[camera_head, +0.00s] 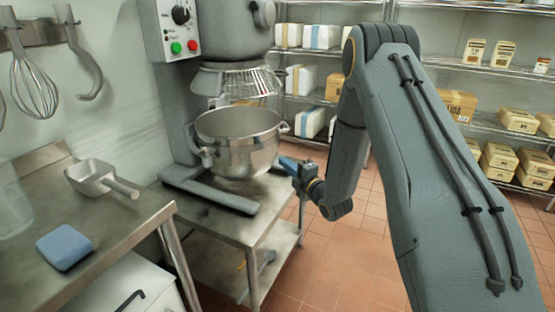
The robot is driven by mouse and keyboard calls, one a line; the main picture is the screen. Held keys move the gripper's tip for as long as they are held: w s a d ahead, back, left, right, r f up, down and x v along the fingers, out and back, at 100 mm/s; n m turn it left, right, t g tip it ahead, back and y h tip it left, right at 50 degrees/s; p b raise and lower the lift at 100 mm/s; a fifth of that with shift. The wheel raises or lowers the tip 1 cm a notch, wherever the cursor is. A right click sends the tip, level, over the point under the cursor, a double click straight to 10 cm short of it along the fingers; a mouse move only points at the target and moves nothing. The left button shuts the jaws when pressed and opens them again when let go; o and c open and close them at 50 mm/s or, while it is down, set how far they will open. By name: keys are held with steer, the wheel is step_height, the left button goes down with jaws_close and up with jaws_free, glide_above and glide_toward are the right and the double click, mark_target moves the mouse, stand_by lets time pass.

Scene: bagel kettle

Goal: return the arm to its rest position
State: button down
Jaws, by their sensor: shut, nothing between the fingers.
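My arm (425,140) comes in from the lower right, rises to a bend near the top middle and drops down to the wrist. My gripper (287,162) is at the end of the wrist, pointing left, beside the right side of the steel mixer bowl (238,150). I cannot tell whether it touches the bowl. The gripper looks small and partly dark here; it is shut with nothing seen in it.
A big grey mixer (180,100) stands on a steel table (235,222) with a lower shelf. A counter at left bears a scoop (97,178) and a blue sponge (65,246). A whisk (33,85) hangs on the wall. Wire shelves (490,72) with boxes stand behind. Tiled floor (340,255) is clear.

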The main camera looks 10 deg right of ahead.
steer(key=s+d+r+m+g+h+p, duration=0.1)
steer(key=s+d+m+g+h, duration=0.3)
steer(key=s+m, duration=0.45)
steer(key=s+d+r+m+g+h+p, duration=0.1)
steer(key=s+d+r+m+g+h, duration=0.3)
steer(key=s, duration=0.7)
steer(key=s+a+r+m+g, duration=0.1)
steer(key=s+m+g, duration=0.2)
steer(key=s, duration=0.4)
steer(key=s+a+r+m+g+p, duration=0.1)
steer(key=s+a+m+g, duration=0.1)
steer(key=s, duration=0.6)
steer(key=s+a+r+m+g, duration=0.1)
steer(key=s+a+m+g, duration=0.1)
steer(key=s+m, duration=0.3)
steer(key=shift+s+a+g+y, duration=0.15)
steer(key=shift+s+g+y, duration=0.25)
steer(key=shift+s+g, duration=0.7)
steer(key=shift+s, duration=0.1)
